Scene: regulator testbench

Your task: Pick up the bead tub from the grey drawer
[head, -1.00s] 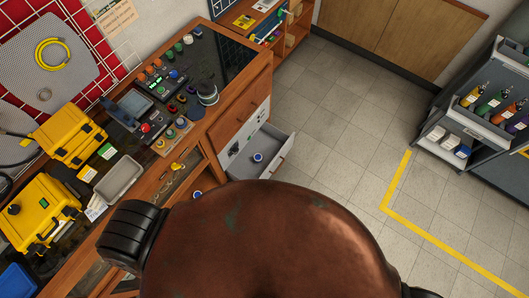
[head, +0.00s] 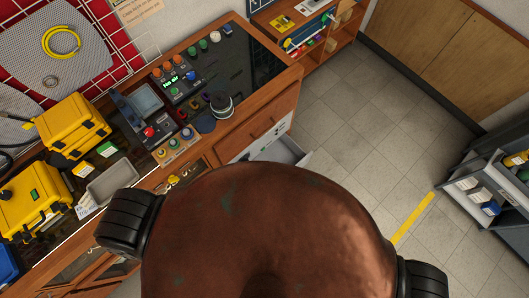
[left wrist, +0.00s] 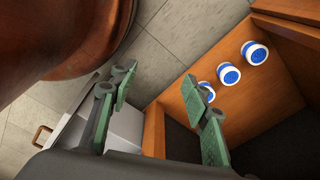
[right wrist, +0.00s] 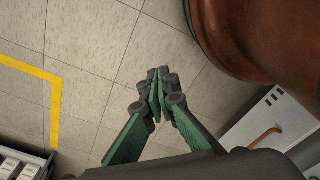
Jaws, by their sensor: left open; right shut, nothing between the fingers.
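The open grey drawer (head: 284,149) juts from the wooden bench in the head view, mostly hidden behind my own body, and no tub shows inside it. Its pale side and a handle appear at the lower left of the left wrist view (left wrist: 72,128). My left gripper (left wrist: 158,84) is open and empty, above the floor and cabinet edge. Three white tubs with blue tops (left wrist: 229,74) sit in the wooden cabinet to its right; I cannot tell if one is the bead tub. My right gripper (right wrist: 160,84) is shut and empty over the floor.
The bench top holds a control panel (head: 150,100), yellow cases (head: 72,125) and a grey tray (head: 112,180). A grey cart (head: 490,190) stands at the right. A grey-white front with a wooden handle (right wrist: 262,138) is right of my right gripper. Tiled floor between is clear.

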